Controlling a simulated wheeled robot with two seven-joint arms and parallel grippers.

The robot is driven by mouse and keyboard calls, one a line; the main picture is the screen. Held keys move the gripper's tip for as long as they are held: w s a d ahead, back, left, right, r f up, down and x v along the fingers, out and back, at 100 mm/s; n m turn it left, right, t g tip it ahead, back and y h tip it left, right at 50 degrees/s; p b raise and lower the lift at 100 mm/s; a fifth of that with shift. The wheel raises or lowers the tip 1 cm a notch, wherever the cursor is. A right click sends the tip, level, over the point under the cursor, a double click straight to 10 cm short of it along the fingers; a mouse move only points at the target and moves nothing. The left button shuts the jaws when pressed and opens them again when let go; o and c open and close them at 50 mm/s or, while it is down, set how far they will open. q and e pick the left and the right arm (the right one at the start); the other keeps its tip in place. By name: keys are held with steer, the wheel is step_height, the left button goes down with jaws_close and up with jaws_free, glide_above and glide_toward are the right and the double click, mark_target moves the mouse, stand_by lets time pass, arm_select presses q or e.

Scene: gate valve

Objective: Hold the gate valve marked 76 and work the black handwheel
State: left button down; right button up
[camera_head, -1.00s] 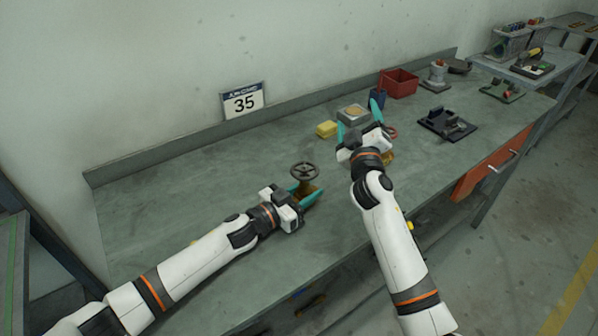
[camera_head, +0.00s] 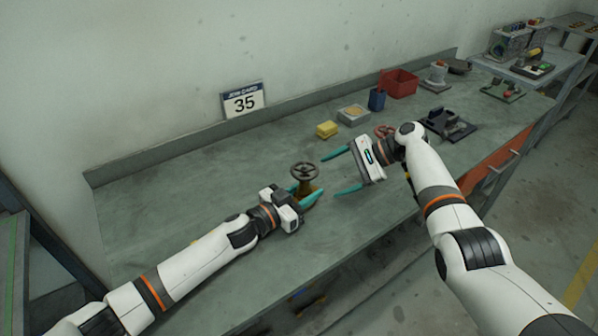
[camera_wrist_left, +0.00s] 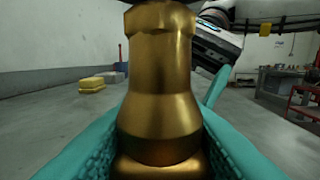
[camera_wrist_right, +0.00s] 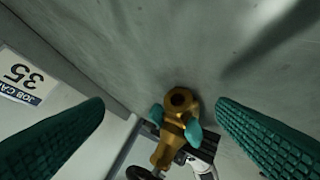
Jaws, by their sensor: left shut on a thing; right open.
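A brass gate valve (camera_head: 306,186) with a black handwheel (camera_head: 304,170) on top is at the middle of the bench. My left gripper (camera_head: 307,194) is shut around its body. The brass body fills the left wrist view (camera_wrist_left: 158,85) between the teal fingers. My right gripper (camera_head: 332,174) is open and empty, just right of the handwheel and apart from it, with its fingers pointing towards the valve. The right wrist view shows the valve (camera_wrist_right: 178,108) between the open fingers, farther off, with the handwheel (camera_wrist_right: 140,173) partly cut off. No 76 can be read on the valve.
A job card (camera_head: 243,101) reading 35 stands at the back. A red handwheel (camera_head: 384,131) lies partly behind my right arm.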

mark_target(299, 173)
steer(key=s+r+m+y, duration=0.1)
steer(key=d+r+m+g+y, duration=0.1)
steer(key=y, duration=0.1)
steer(key=s+r+m+g+y, duration=0.1)
steer(key=m+y, duration=0.1)
steer(key=shift+s+d+r, duration=0.3)
steer(key=shift+s+d, duration=0.05)
steer(key=shift+d, duration=0.05)
steer(key=shift+m+g+y, duration=0.3)
steer(key=shift+m+y, duration=0.3)
steer(key=shift+y, duration=0.1)
steer(key=a, duration=0.3)
steer(key=s+a, duration=0.1)
steer(key=a, duration=0.3)
steer(key=s+a+r, duration=0.1)
steer(key=a, duration=0.3)
steer(key=shift+s+a, duration=0.1)
steer(key=shift+a, duration=0.1)
steer(key=c, duration=1)
steer(key=shift+t, duration=0.5)
